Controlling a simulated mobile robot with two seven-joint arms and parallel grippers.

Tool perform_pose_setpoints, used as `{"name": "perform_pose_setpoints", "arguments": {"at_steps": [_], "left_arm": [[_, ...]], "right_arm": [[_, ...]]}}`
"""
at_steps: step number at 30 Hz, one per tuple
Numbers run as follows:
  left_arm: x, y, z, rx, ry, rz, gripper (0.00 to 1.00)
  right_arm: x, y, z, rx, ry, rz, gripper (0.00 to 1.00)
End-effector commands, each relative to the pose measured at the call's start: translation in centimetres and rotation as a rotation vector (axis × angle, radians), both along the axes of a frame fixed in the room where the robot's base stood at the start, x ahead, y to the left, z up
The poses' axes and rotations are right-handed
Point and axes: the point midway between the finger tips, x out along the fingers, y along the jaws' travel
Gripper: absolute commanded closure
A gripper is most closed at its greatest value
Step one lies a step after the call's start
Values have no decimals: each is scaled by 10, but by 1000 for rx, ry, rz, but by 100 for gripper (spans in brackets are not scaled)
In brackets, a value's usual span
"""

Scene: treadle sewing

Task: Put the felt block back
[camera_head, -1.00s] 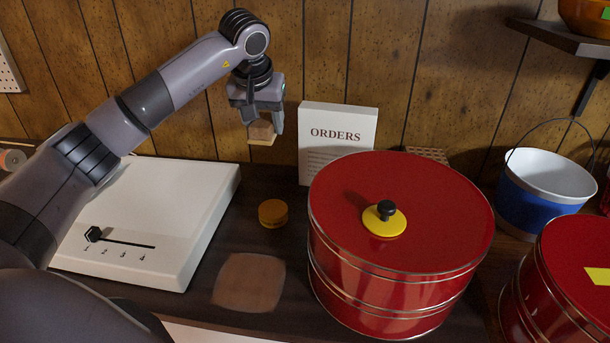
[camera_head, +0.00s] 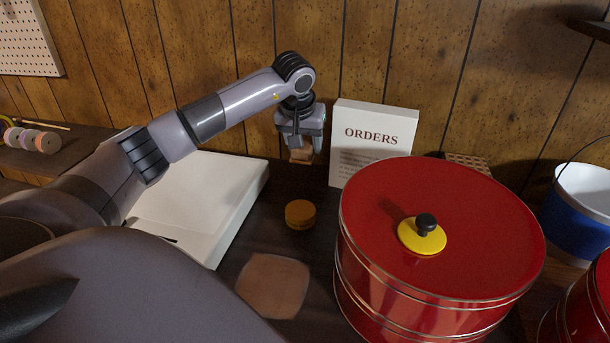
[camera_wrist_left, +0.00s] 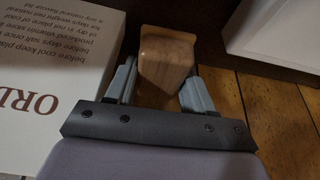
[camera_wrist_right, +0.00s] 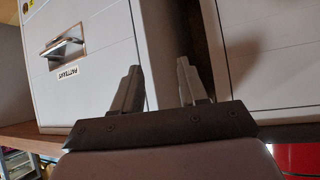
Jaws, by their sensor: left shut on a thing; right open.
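The felt block (camera_head: 300,156), a small tan block that looks like wood with a paler base, is between the fingers of my left gripper (camera_head: 303,145). The gripper points down at the back of the counter, just left of the ORDERS card. In the left wrist view the block (camera_wrist_left: 165,62) sits between both fingertips of the left gripper (camera_wrist_left: 160,88). I cannot tell whether its underside touches the counter. My right gripper (camera_wrist_right: 158,82) is open and empty in the right wrist view, in front of white drawer fronts (camera_wrist_right: 95,60); it is outside the head view.
The ORDERS card (camera_head: 372,130) stands close on the right of the block. A white flat-topped unit (camera_head: 205,180) lies left. A round amber tin (camera_head: 300,214) and a brown square pad (camera_head: 273,285) lie in front. A large red canister (camera_head: 440,270) stands right, with a blue bucket (camera_head: 580,225) beyond.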

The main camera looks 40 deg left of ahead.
Motion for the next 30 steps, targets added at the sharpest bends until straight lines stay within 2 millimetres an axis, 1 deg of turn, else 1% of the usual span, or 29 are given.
{"name": "perform_pose_setpoints", "arguments": {"at_steps": [1,3,6,11,18,20,26,30], "left_arm": [[0,0,-14,0,3,-1,71],[0,0,-26,0,2,0,71],[0,0,-37,-1,1,1,71],[0,0,-46,0,0,1,71],[0,0,-80,-1,1,1,71],[0,0,-84,0,0,1,71],[1,0,-83,0,-2,1,71],[1,0,-87,1,-2,1,71]], "right_arm": [[0,1,-1,0,1,2,57],[0,1,-2,0,2,4,57],[-1,1,-2,1,3,6,57],[0,2,-1,2,2,5,57],[0,2,-2,4,2,6,57],[1,2,-2,5,2,5,57],[1,3,-2,6,1,3,57],[1,3,-4,10,1,0,57]]}}
